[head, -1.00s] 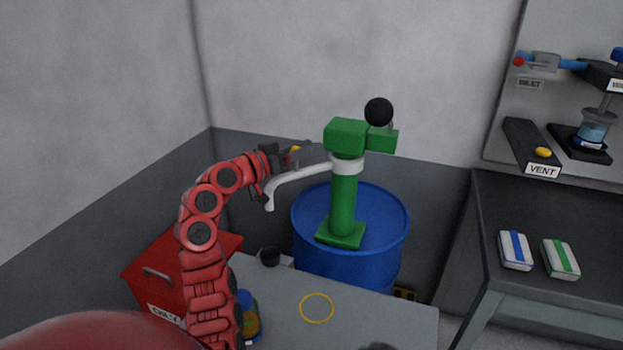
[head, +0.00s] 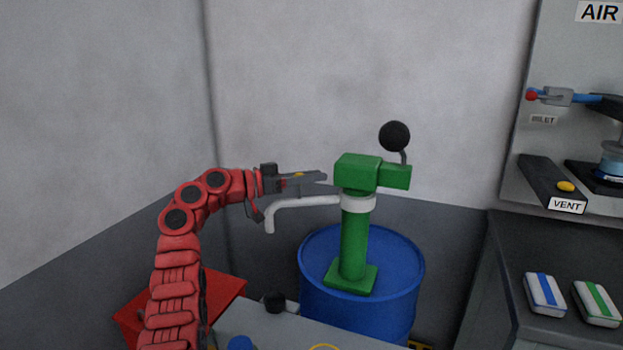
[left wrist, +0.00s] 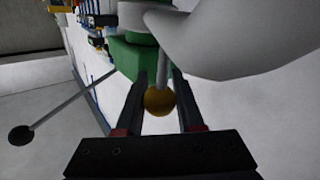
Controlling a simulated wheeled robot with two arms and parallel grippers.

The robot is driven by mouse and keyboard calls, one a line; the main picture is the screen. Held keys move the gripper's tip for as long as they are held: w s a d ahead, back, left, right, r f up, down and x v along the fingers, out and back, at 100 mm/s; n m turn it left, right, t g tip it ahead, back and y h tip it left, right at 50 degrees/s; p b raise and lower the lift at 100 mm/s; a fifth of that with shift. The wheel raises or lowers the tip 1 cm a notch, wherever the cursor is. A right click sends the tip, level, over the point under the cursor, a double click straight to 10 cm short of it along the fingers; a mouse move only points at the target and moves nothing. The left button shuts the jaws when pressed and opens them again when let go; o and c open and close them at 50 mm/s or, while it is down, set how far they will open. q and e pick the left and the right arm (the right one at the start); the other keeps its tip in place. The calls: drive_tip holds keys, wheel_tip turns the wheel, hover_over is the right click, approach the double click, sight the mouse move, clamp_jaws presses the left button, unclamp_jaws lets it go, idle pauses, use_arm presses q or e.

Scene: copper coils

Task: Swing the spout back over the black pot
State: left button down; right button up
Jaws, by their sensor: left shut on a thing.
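The white spout (head: 305,201) runs left from a white collar on the green pump post (head: 353,245), with its tip bent down. The black pot (head: 274,301) stands low at the bench's back edge; the tip is above it in the picture, but I cannot tell whether it is directly over it. My left gripper (head: 312,177) is at the spout, shut on its yellow knob (left wrist: 159,101). The left wrist view shows the knob on a grey pin between the fingers (left wrist: 162,105), beside the pale spout (left wrist: 235,40). My right gripper is not in view.
The pump stands on a blue drum (head: 400,270). Its black ball handle (head: 394,136) rises at right. A red box (head: 225,292) is partly behind my left arm. A dark side bench (head: 560,250) at right holds two small packs.

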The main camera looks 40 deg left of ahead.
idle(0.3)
use_arm(q)
drive_tip(key=c, duration=0.5)
unclamp_jaws()
drive_tip(key=shift+w+a, duration=0.1)
drive_tip(key=shift+c, duration=0.2)
drive_tip(key=p+v, duration=0.1)
drive_tip(key=v, duration=1.6)
drive_tip(key=shift+s, duration=0.3)
